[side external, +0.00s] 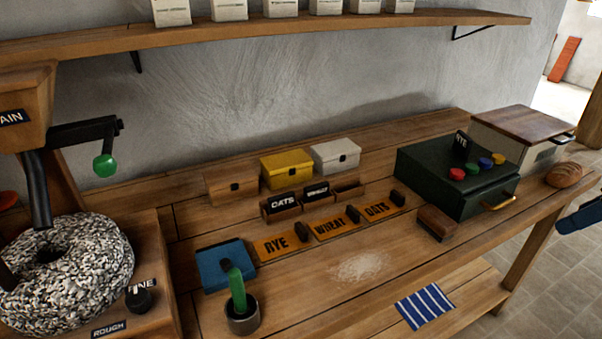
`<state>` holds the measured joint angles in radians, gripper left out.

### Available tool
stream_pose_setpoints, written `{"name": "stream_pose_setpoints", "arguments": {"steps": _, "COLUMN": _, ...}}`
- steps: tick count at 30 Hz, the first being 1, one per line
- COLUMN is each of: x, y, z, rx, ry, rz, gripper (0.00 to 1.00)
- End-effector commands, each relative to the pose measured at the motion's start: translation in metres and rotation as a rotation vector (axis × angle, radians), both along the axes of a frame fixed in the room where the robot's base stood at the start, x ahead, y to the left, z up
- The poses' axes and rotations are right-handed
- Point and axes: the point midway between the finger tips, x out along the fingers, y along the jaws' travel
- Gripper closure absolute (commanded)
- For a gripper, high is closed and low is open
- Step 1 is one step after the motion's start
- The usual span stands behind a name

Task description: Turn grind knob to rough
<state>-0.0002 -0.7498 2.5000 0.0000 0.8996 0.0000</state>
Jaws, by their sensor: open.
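The grind knob (140,299) is a small black knob on the wooden mill base (155,255), at the lower left of the side external view. It stands right by the FINE label (143,285) and partly covers it. The ROUGH label (109,328) is on the base, lower and to the left of the knob. I cannot make out a pointer mark on the knob. A speckled grey millstone ring (75,270) lies to the left of the knob. My gripper is not in this view.
A blue box (222,265) and a grey cup (243,318) with a green-handled tool stand right of the mill. A black crank with a green grip (104,165) juts out above the millstone. A dark green box (455,180) stands farther right. The bench front is mostly clear.

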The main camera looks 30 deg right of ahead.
Motion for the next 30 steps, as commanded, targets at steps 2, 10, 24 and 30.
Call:
{"name": "stream_pose_setpoints", "arguments": {"steps": 2, "x": 0.002, "y": 0.001, "z": 0.000, "rx": 0.001, "ry": -0.002, "rz": 0.003, "gripper": 0.47}}
{"name": "stream_pose_setpoints", "arguments": {"steps": 10, "x": 0.034, "y": 0.014, "z": 0.005, "rx": 0.006, "ry": -0.044, "rz": 0.046, "gripper": 0.47}}
{"name": "stream_pose_setpoints", "arguments": {"steps": 24, "x": 0.147, "y": 0.105, "z": 0.008, "rx": 0.040, "ry": -0.229, "rz": 0.215, "gripper": 0.47}}
{"name": "stream_pose_setpoints", "arguments": {"steps": 30, "x": 0.182, "y": 0.166, "z": 0.001, "rx": 0.064, "ry": -0.313, "rz": 0.303, "gripper": 0.47}}
